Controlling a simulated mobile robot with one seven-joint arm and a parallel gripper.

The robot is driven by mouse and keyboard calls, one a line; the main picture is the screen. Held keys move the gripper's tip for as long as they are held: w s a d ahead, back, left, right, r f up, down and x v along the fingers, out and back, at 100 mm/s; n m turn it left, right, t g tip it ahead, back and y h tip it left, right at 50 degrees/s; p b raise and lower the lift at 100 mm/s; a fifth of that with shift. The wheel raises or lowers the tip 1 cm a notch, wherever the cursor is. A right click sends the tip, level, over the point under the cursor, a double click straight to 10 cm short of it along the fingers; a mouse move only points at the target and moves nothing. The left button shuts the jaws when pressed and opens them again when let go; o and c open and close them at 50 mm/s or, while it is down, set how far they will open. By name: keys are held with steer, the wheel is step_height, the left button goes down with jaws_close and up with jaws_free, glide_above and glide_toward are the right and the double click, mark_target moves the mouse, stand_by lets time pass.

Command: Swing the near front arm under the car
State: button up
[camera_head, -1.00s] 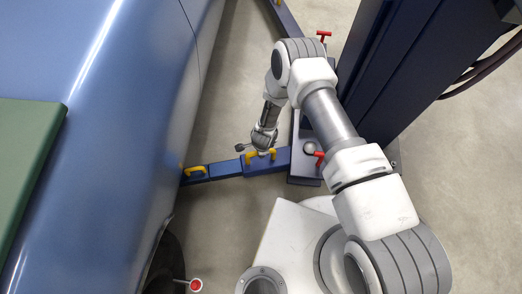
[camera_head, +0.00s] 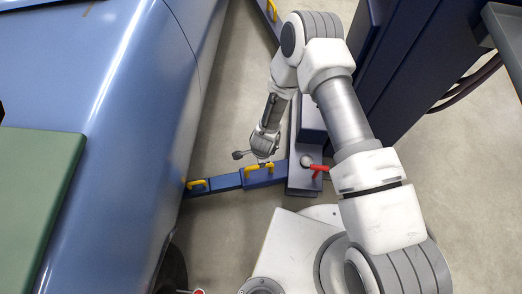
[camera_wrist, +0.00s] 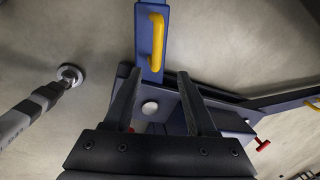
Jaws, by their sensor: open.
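The near front arm (camera_head: 226,182) is a blue bar. In the head view it runs left from the post's base to the side of the blue car (camera_head: 140,120); its far end is hidden there. It carries yellow handles, one by the car (camera_head: 197,184) and one below my gripper. My gripper (camera_head: 262,161) points down at the inner handle. In the wrist view my gripper (camera_wrist: 159,74) is open and empty, fingers apart. A yellow handle (camera_wrist: 157,42) on a blue bar lies ahead of the fingertips, roughly between them. Whether a finger touches it I cannot tell.
The dark blue lift post (camera_head: 400,90) stands right of my arm. A red lever (camera_head: 318,168) sits on its base (camera_head: 304,180). Another blue arm (camera_head: 268,22) runs along the car farther off. A green cover (camera_head: 40,180) lies on the car. Bare floor shows around the blue bar.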

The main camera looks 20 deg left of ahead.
steer(key=r, duration=0.4)
steer(key=shift+s+d+p, duration=0.2)
steer(key=shift+s+p, duration=0.15)
steer(key=shift+p, duration=0.05)
steer(key=shift+s+d, duration=0.1)
